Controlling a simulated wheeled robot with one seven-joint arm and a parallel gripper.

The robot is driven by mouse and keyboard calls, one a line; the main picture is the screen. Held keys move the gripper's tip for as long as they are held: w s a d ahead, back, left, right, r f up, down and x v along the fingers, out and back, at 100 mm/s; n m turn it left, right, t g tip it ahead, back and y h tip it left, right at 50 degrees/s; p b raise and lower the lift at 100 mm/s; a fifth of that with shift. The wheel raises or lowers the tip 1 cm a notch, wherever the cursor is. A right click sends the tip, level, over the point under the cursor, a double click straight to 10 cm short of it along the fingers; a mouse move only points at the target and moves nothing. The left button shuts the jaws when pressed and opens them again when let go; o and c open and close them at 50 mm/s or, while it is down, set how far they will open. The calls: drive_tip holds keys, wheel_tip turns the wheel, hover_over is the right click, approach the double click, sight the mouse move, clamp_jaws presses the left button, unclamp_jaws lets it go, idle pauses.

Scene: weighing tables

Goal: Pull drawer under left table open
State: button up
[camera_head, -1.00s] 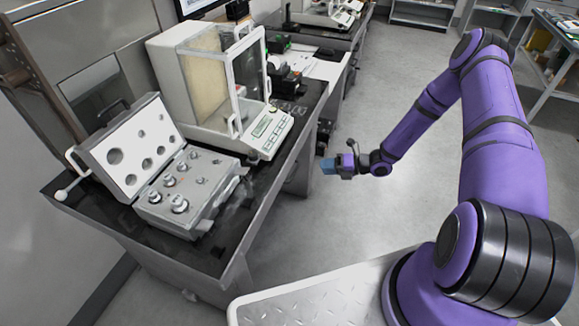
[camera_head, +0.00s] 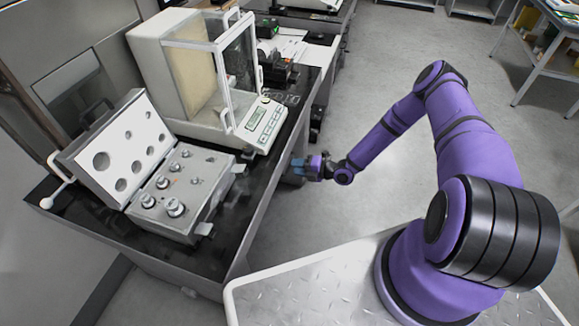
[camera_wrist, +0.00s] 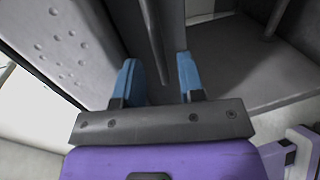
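The left table (camera_head: 262,222) has a black top and grey sides. My gripper (camera_head: 297,167) is at its right-hand side, below the top's edge, by the balance. In the wrist view my gripper (camera_wrist: 160,80) has its two blue fingers apart. A grey panel lies left of the bar. The drawer front is hidden in the head view and looks closed.
On the table stand an open case of weights (camera_head: 180,193) and a glass-doored balance (camera_head: 215,85). A second table (camera_head: 330,25) with black devices and papers adjoins behind. The floor (camera_head: 400,40) right of the tables is clear.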

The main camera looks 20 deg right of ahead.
drive_tip(key=shift+x, duration=1.75)
clamp_jaws()
